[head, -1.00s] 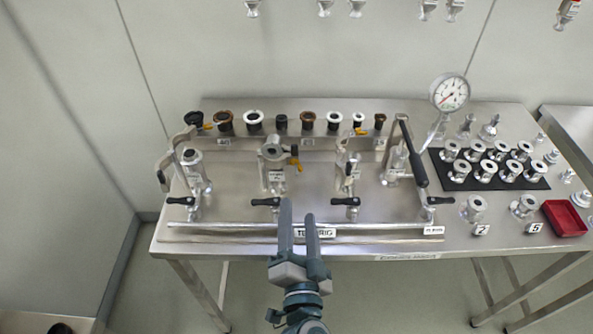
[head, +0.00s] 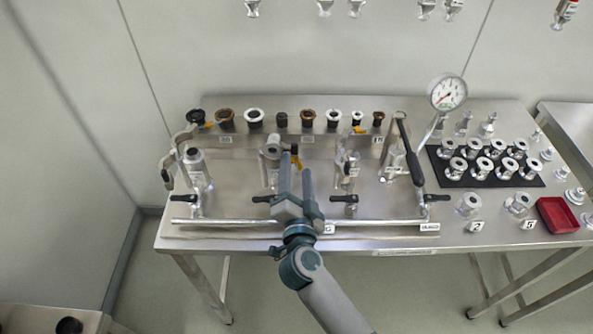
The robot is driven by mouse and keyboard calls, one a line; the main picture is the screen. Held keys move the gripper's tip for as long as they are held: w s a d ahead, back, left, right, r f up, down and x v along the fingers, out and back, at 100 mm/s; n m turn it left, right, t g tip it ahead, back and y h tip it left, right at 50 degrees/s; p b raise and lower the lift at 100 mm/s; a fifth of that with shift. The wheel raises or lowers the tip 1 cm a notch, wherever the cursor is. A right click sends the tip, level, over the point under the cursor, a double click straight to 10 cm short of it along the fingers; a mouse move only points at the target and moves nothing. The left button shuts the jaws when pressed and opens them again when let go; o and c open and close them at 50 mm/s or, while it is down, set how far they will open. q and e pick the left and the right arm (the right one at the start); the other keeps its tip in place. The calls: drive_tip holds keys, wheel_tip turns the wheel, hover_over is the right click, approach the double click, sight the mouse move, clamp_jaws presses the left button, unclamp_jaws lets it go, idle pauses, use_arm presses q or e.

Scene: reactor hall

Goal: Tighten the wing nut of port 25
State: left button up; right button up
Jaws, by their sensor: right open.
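A metal rig with several upright cylindrical ports stands on the steel table. The leftmost port (head: 197,170), the second port (head: 270,155), the third port (head: 346,172) and the rightmost port (head: 394,165) carry small labels too blurred to read, so I cannot tell which is port 25. A black and orange fitting (head: 296,158) sits at the second port, partly behind my finger; I cannot make out a wing nut. My right gripper (head: 296,168) is open and empty, its fingers pointing away over the rig, just right of the second port. My left gripper is out of view.
Black-handled valves (head: 184,198) line the front pipe (head: 380,222). Loose flanges and caps stand in a row at the back (head: 254,117). A pressure gauge (head: 447,93), a black mat (head: 455,177) with fittings and a red tray (head: 557,214) are at the right.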

drive_tip(key=c, duration=1.1)
drive_tip(key=shift+o, duration=0.2)
drive_tip(key=shift+r+m+p, duration=0.15)
drive_tip(key=shift+m+p, duration=0.8)
drive_tip(key=shift+m, duration=0.05)
drive_tip(key=shift+m+p, duration=0.5)
drive_tip(key=shift+m, duration=0.6)
drive_tip(key=o, duration=1.1)
drive_tip(key=shift+c, duration=0.2)
drive_tip(key=shift+s, duration=0.1)
